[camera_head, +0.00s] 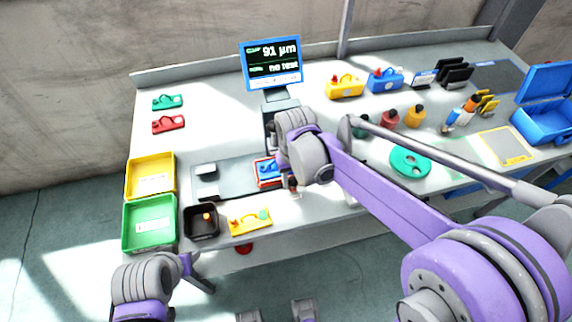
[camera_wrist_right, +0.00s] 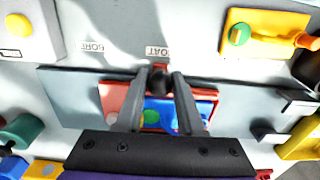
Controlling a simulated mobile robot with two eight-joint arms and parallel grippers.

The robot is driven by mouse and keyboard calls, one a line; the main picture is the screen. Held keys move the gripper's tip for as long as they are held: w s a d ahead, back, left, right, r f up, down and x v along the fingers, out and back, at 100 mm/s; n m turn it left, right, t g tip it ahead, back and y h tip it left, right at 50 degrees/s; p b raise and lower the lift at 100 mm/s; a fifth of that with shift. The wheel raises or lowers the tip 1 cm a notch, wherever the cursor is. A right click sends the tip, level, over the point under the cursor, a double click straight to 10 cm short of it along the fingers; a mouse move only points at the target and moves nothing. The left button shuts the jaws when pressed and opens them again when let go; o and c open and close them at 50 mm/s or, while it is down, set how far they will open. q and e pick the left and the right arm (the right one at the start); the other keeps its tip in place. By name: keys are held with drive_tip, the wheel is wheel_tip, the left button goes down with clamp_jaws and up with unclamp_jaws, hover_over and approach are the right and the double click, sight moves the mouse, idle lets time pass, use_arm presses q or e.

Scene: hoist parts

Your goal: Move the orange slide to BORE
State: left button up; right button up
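The orange slide (camera_wrist_right: 112,92) sits on a grey rail in the right wrist view, carrying a blue part (camera_wrist_right: 158,114). In the head view the slide (camera_head: 262,184) is partly hidden behind my right wrist. A dark knob (camera_wrist_right: 160,80) stands at the slide's edge beside the COAT label (camera_wrist_right: 158,50); the BORE label (camera_wrist_right: 93,47) lies to its left in that view. My right gripper (camera_wrist_right: 160,76) has its two fingers apart on either side of the knob; I see no clear contact. My left gripper (camera_head: 198,272) is low at the left, before the table; its fingers are unclear.
A display (camera_head: 271,64) reading 91 µm and "no test" stands behind the rail. Yellow (camera_head: 130,180) and green (camera_head: 127,226) trays are at the left, with a black tray (camera_head: 188,222) and a yellow part (camera_head: 240,226) in front. Bottles (camera_head: 390,119) stand at the right.

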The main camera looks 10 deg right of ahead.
drive_tip(key=c, duration=0.3)
drive_tip(key=d, duration=1)
drive_tip(key=shift+w, duration=0.2)
drive_tip(key=o, duration=0.9)
drive_tip(key=shift+o, duration=0.2)
use_arm(q)
wheel_tip(320, 180, up, 7)
drive_tip(key=w+p, duration=0.2)
drive_tip(key=p, duration=0.3)
drive_tip(key=shift+f+p, duration=0.15)
drive_tip(key=shift+p, duration=0.15)
use_arm(e)
wheel_tip(320, 180, up, 9)
